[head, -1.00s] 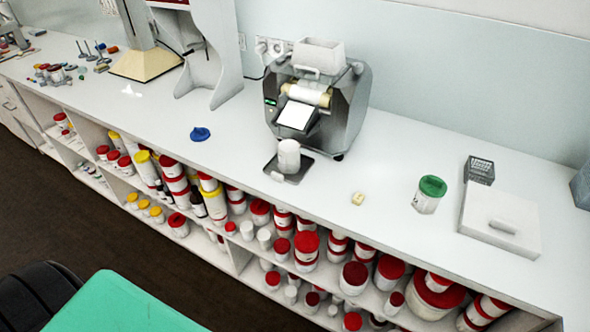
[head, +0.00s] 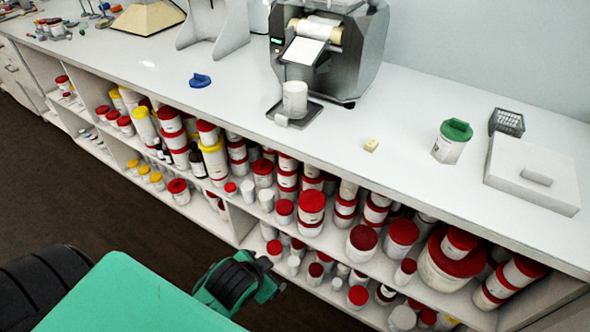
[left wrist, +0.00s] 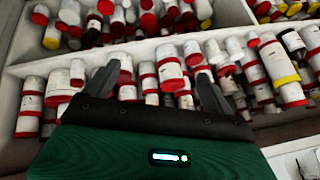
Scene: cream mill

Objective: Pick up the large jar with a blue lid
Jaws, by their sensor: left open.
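I see no large jar with a blue lid in either current view. A small blue object (head: 200,80), perhaps a loose lid, lies on the white counter (head: 420,95). A white jar with a green lid (head: 452,141) stands on the counter at the right. My left gripper (left wrist: 158,72) is open and empty in the left wrist view, with its two dark fingers apart. It faces shelves of red-lidded jars, which appear upside down there. A green and black part of my arm shows at the bottom of the head view. My right gripper is not in view.
Shelves below the counter hold many red-lidded jars (head: 311,204) and some with yellow lids (head: 214,160). A grey machine (head: 326,50) stands at the back, with a white container (head: 295,99) before it. A flat white box (head: 532,173) lies at the right. The floor (head: 120,215) is clear.

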